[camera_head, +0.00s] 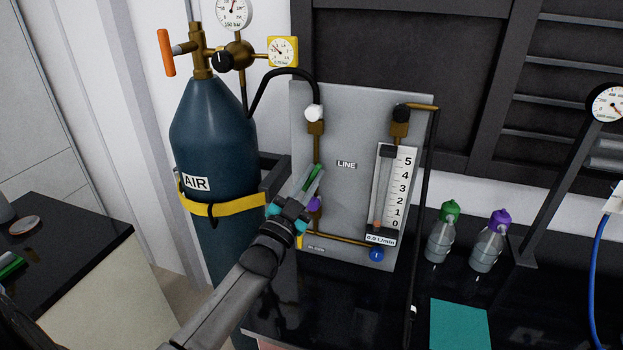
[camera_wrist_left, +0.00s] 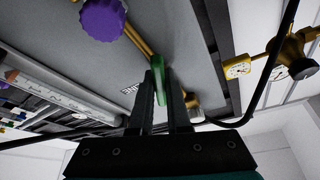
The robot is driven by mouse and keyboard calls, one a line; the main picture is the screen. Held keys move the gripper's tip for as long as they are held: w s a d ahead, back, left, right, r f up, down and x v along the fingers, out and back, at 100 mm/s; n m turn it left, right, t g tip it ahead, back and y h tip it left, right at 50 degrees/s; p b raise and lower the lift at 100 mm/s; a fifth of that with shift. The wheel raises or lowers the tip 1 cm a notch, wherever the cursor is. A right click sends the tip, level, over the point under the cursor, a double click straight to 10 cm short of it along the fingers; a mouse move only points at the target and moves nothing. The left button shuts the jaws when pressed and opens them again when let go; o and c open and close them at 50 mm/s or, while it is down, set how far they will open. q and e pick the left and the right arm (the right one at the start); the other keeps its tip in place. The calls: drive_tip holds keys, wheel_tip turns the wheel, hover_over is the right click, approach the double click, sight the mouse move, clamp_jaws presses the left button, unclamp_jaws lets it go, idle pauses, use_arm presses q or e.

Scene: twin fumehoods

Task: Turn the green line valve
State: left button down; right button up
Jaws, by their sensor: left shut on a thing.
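The green line valve handle (camera_head: 315,173) is on the brass pipe at the left side of the grey panel (camera_head: 345,210), beside the LINE label (camera_head: 346,164). My left gripper (camera_head: 308,184) is at the handle, its fingers shut on it. In the left wrist view the green handle (camera_wrist_left: 160,80) shows between the two dark fingertips of the left gripper (camera_wrist_left: 161,90). The fingers partly hide the valve body. My right gripper is in neither view.
A purple knob (camera_head: 314,204) sits just below the valve. The AIR cylinder (camera_head: 212,135) stands to the left, strapped in yellow. A flowmeter (camera_head: 393,190) and blue knob (camera_head: 376,255) are at right. Two capped bottles (camera_head: 440,240) (camera_head: 487,250) stand on the black bench.

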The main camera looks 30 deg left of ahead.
use_arm(q)
drive_tip(key=shift+n+y, duration=0.75)
drive_tip(key=shift+n, duration=0.7)
drive_tip(key=shift+n+y, duration=0.75)
drive_tip(key=shift+n, duration=0.7)
drive_tip(key=c, duration=0.9)
unclamp_jaws()
drive_tip(key=b+v, duration=0.1)
drive_tip(key=v, duration=1.4)
drive_tip(key=shift+s+d+f, duration=0.1)
